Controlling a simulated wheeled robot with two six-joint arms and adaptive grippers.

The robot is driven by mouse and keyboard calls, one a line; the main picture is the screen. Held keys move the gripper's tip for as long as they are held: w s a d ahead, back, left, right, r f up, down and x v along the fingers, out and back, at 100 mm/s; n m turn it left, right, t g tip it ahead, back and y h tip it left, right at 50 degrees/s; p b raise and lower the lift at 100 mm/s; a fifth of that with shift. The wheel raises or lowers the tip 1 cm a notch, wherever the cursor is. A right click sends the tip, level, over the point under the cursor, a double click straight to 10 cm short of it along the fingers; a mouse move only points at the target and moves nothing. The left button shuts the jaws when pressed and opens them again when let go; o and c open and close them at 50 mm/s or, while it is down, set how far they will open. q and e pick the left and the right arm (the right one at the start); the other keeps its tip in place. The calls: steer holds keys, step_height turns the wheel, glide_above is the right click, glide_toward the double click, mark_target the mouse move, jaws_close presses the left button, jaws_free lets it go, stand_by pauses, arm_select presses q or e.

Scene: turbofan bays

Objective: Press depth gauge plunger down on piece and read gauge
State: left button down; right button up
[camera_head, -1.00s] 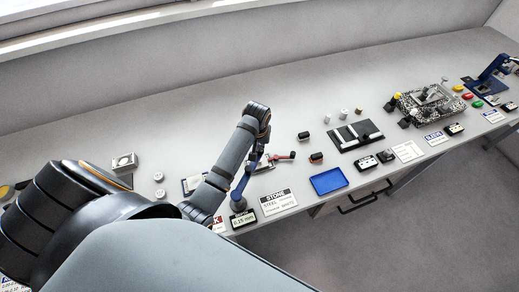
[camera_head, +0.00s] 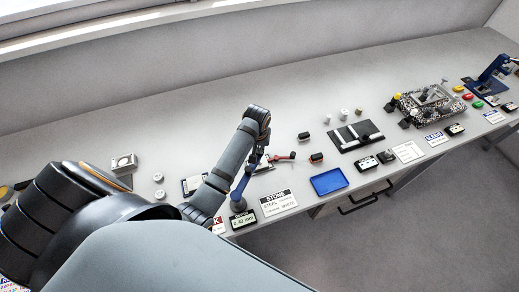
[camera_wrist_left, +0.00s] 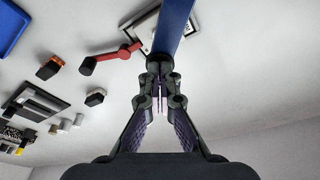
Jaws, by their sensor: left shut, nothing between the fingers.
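The blue arm (camera_wrist_left: 175,25) also runs in from the top of the left wrist view. Its end has a dark round knob (camera_wrist_left: 160,60), probably the plunger. My left gripper (camera_wrist_left: 160,82) is shut and empty, its fingertips right at that knob and seeming to touch it. In the head view the gripper (camera_head: 261,147) is small and partly behind my forearm. A display (camera_head: 243,220) reads about 0.40 mm. The piece under the plunger is hidden. My right gripper is out of view.
A red-handled tool (camera_head: 283,156) lies beside the gauge, right of my gripper. A blue tray (camera_head: 329,181) and a "STONE" card (camera_head: 279,203) are near the front edge. A black fixture (camera_head: 355,137) and a speckled block (camera_head: 430,103) stand further right.

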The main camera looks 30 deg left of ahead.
arm_select(q)
steer(key=shift+s+f, duration=0.1)
steer(key=p+v, duration=0.1)
steer(key=v, duration=0.1)
steer(key=p+v, duration=0.1)
steer(key=shift+w+a+r+p, duration=0.1)
steer(key=shift+w+r+p, duration=0.2)
steer(key=shift+w+p, duration=0.05)
steer(key=shift+r, duration=0.25)
steer(key=v, duration=0.3)
steer(key=w+v, duration=0.1)
steer(key=shift+s+a+r, duration=0.1)
steer(key=shift+a+r, duration=0.05)
steer(key=shift+r, duration=0.25)
steer(key=shift+f, duration=0.1)
